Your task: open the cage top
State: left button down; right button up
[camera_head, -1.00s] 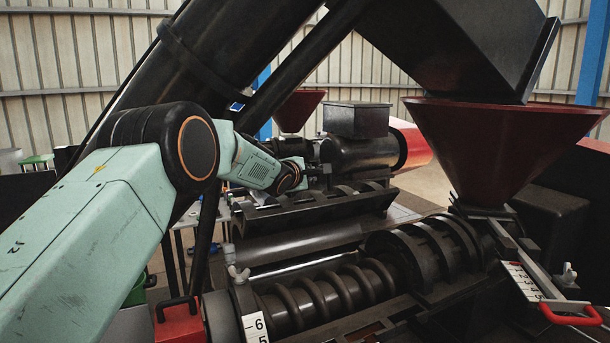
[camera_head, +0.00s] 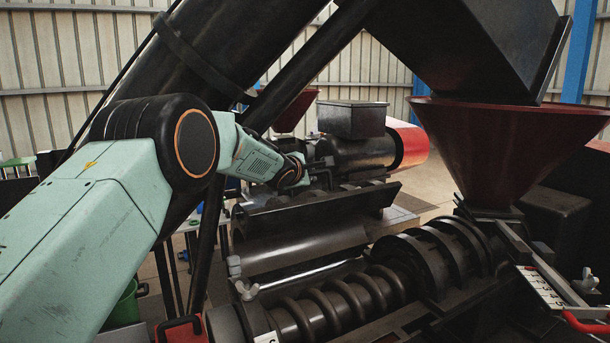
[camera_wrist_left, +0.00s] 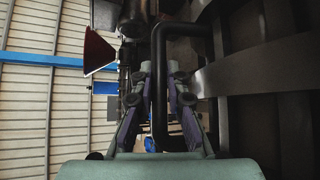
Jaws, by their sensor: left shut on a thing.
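The cage top (camera_head: 300,240) is a dark half-cylinder cover with ribs along its upper edge. It stands tilted up behind the press screw (camera_head: 335,300), its hollow inner face toward me, and the screw lies exposed. My left gripper (camera_head: 318,166) is at the far upper edge of the cage top, small and partly hidden by its own wrist in the head view. In the left wrist view my left gripper (camera_wrist_left: 160,70) is shut on a black bent bar handle (camera_wrist_left: 158,115), with one finger on each side. My right gripper is not seen.
A dark red hopper (camera_head: 510,145) rises at the right. A thick black slanted tube (camera_head: 215,45) crosses above my left arm. A wing nut (camera_head: 246,291) stands at the screw's near left end. A red handle (camera_head: 587,325) sits at lower right.

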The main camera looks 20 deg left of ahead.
pick_arm(q)
jog(key=shift+w+r, duration=0.1)
jog(key=shift+r, duration=0.3)
jog(key=c, duration=1.5)
grip_release()
jog(key=shift+o, duration=0.8)
jog(key=shift+f, duration=0.2)
jog(key=shift+f, duration=0.1)
jog(key=shift+s, duration=0.2)
jog(key=v, duration=1.2)
jog(key=shift+w, duration=0.15)
